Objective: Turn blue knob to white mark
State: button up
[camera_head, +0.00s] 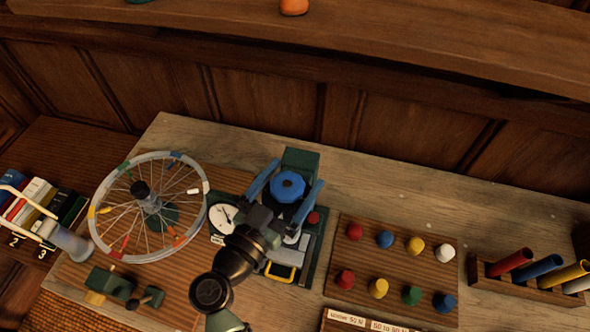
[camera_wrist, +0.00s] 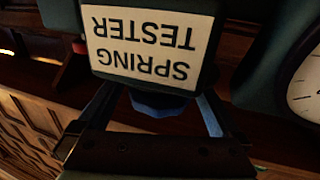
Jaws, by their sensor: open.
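The blue knob (camera_head: 287,186) is a lobed round knob on the dark green spring tester (camera_head: 302,160). My gripper (camera_head: 299,171) is open, with one blue finger on each side of the knob. In the head view a gap shows between the fingers and the knob. In the wrist view the knob (camera_wrist: 157,104) shows partly, between the fingers and below the tester's upside-down "SPRING TESTER" label (camera_wrist: 140,43). I cannot make out a white mark by the knob; my gripper and wrist hide part of the tester.
A board of coloured pegs (camera_head: 393,262) and a rack of coloured tubes (camera_head: 530,275) lie further right. Bare table lies behind the peg board.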

jog(key=shift+w+d, duration=0.35)
jog(key=shift+w, duration=0.25)
jog(key=c, duration=1.2)
jog(key=shift+r, duration=0.1)
jog(key=shift+c, duration=0.2)
jog(key=shift+y+p, duration=0.3)
jog(key=shift+p, duration=0.15)
